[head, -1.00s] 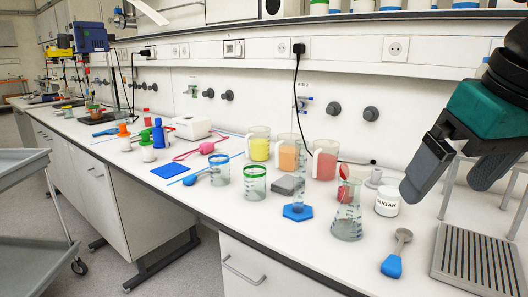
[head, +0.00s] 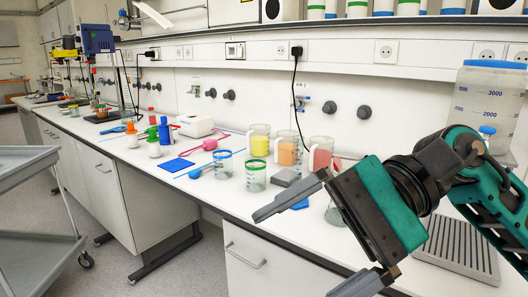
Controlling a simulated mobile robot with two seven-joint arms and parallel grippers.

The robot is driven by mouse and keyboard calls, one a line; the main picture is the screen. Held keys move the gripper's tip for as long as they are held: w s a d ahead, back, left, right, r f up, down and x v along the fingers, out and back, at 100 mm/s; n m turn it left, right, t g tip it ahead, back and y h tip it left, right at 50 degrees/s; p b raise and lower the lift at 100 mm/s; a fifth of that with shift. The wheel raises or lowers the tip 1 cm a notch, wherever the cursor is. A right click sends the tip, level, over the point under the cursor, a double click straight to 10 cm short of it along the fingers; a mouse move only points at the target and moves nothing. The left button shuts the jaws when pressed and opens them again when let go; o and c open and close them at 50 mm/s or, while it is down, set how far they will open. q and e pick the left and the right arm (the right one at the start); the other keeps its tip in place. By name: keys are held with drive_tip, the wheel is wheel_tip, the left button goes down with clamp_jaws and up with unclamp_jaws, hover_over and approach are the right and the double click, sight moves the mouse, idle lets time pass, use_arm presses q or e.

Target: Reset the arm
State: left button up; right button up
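My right gripper (head: 297,255) comes in from the right, with a teal and black wrist. Its two dark fingers are spread wide, with nothing between them. It is in front of the bench's front edge, over the drawer front in the picture. My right arm hides part of the bench top, including most of a glass flask (head: 333,215) and most of a blue hexagonal base (head: 300,204). My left gripper is not in view.
Beakers with yellow (head: 259,146), orange (head: 287,153) and red (head: 320,157) contents stand near the wall. A large clear container (head: 484,105) and grooved tray (head: 460,243) are at right. A grey cart (head: 30,205) stands left.

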drive_tip(key=w+a+r+m+t+y, duration=0.15)
drive_tip(key=w+m+t+y, duration=0.3)
drive_tip(key=m+y, duration=0.95)
drive_tip(key=w+d+f+m+t+h+p, duration=0.1)
drive_tip(key=w+d+f+m+t+h, duration=0.35)
drive_tip(key=m, duration=0.65)
drive_tip(key=w+d+f+m+t+h, duration=0.1)
drive_tip(key=f+m+t+h, duration=0.4)
drive_tip(key=m+t, duration=0.45)
drive_tip(key=w+d+f+m+t+h+p, duration=0.1)
drive_tip(key=w+d+f+m+t+h, duration=0.25)
drive_tip(key=m, duration=0.85)
drive_tip(key=s+d+f+m+g+h, duration=0.2)
drive_tip(key=s+f+m+h, duration=0.2)
drive_tip(key=f, duration=0.5)
drive_tip(key=s+d+f+m+g+h, duration=0.2)
drive_tip(key=s+f+m+h, duration=0.1)
drive_tip(key=s+f+m, duration=0.3)
drive_tip(key=s+d+f+m+g+h, duration=0.2)
drive_tip(key=s+f+m+h, duration=0.2)
drive_tip(key=f+m, duration=0.4)
wheel_tip(320, 180, down, 6)
drive_tip(key=shift+s+f+m+g+h, duration=0.2)
drive_tip(key=shift+s+m+g+h, duration=0.15)
drive_tip(key=shift+s, duration=0.15)
